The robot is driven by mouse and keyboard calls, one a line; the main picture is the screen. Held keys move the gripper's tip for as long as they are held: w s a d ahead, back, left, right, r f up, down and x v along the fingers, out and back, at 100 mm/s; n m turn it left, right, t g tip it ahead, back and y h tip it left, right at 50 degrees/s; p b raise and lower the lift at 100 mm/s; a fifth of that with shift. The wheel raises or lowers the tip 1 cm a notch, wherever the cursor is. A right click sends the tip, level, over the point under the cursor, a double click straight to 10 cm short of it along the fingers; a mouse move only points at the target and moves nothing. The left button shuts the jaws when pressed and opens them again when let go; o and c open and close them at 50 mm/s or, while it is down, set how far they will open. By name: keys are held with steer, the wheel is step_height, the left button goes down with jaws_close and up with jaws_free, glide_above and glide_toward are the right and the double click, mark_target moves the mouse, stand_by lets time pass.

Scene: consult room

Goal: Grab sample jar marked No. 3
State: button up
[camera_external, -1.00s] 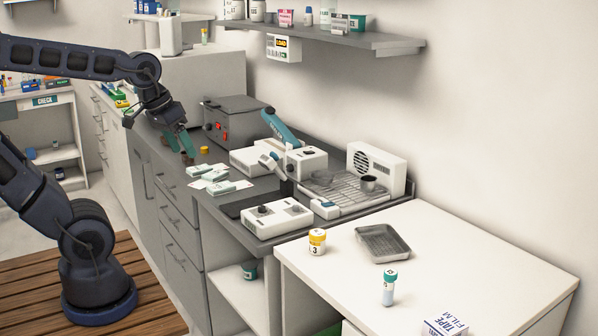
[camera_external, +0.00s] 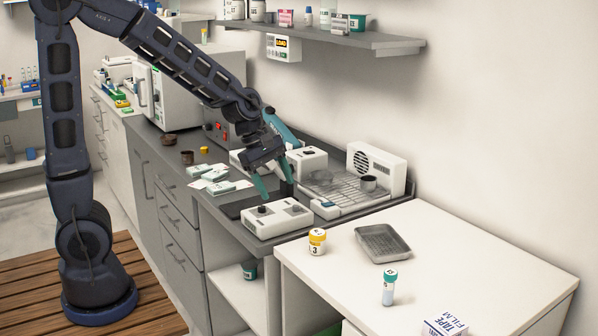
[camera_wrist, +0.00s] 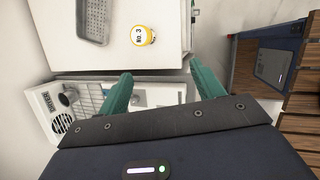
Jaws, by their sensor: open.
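A metal tray (camera_external: 383,243) lies right of the jar. A teal-capped tube (camera_external: 389,287) and a tape film box (camera_external: 445,326) stand nearer the front. The two-knob device (camera_external: 277,217) and a vented machine (camera_external: 376,170) occupy the counter beside the table.

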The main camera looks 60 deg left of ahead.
mark_target(314, 232)
steer(key=shift+w+d+f+n, duration=0.7)
steer(key=shift+w+f+n, duration=0.45)
steer(key=shift+f, duration=0.95)
steer(key=shift+w+d+f+n, duration=0.7)
steer(key=shift+w+f+n, duration=0.45)
steer(key=shift+f, duration=1)
steer(key=shift+w+d+f+n, duration=0.7)
steer(key=shift+w+f+n, duration=0.45)
steer(key=shift+f, duration=0.95)
steer(key=shift+w+d+f, duration=0.25)
steer(key=shift+w+f, duration=0.05)
steer(key=shift+f, duration=0.2)
steer(key=shift+w+d+f, duration=0.3)
steer(key=shift+f, duration=0.25)
steer(key=shift+w+d+f, duration=0.25)
steer(key=shift+w+f, duration=0.05)
steer(key=shift+f, duration=0.2)
steer(key=shift+x, duration=0.75)
steer(key=shift+c, duration=0.5)
steer(key=c, duration=1)
